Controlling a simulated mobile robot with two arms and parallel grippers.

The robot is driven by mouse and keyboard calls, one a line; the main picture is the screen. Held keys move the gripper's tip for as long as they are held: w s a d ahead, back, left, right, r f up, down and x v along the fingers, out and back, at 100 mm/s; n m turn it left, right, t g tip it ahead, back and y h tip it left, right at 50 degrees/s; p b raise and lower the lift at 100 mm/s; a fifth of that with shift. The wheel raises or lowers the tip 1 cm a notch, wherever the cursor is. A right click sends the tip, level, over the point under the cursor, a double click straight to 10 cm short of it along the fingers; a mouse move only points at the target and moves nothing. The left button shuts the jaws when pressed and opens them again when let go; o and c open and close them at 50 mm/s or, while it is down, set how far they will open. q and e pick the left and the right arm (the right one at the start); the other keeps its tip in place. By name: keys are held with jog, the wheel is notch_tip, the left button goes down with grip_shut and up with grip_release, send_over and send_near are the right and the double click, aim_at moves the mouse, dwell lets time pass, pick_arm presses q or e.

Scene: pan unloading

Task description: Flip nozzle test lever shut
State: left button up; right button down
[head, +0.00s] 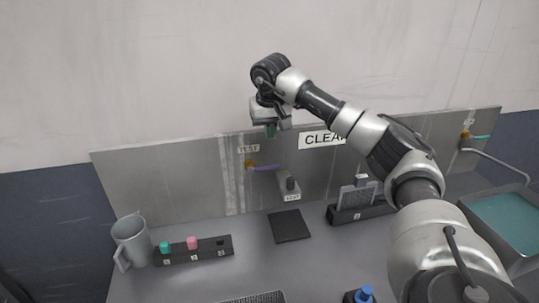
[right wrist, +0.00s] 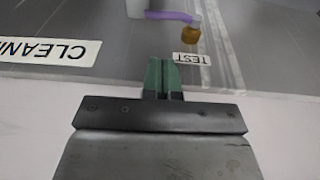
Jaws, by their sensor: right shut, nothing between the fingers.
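The purple test lever (head: 264,168) sticks out sideways to the right from a brass fitting (head: 249,163) on the grey back panel, under a TEST label (head: 248,149). In the right wrist view the purple lever (right wrist: 168,16) and the brass fitting (right wrist: 190,34) show at the top, with the label (right wrist: 191,59) nearer the fingers. My right gripper (head: 271,131) is above the lever, near the panel's top edge, pointing down. Its green fingers (right wrist: 163,76) are together and empty, apart from the lever. My left gripper is out of view.
A grey nozzle block (head: 288,184) juts from the panel beside the lever. A CLEAN sign (head: 322,139) is to the right. A jug (head: 131,242), a black holder with coloured pegs (head: 190,252) and a dark pad (head: 289,226) are on the counter below. A sink (head: 505,222) is at right.

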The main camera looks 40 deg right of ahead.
aim_at(271, 166)
jog(key=p+x, duration=0.1)
jog(key=x, duration=0.3)
jog(key=p+x, duration=0.1)
jog(key=x, duration=0.3)
jog(key=shift+s+a, duration=0.2)
jog(key=shift+s, duration=0.05)
jog(key=shift+s+f+p, duration=0.2)
jog(key=shift+f+p, duration=0.15)
jog(key=shift+f, duration=0.35)
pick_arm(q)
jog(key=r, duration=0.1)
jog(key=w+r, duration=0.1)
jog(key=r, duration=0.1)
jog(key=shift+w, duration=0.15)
pick_arm(e)
jog(key=shift+w, duration=0.1)
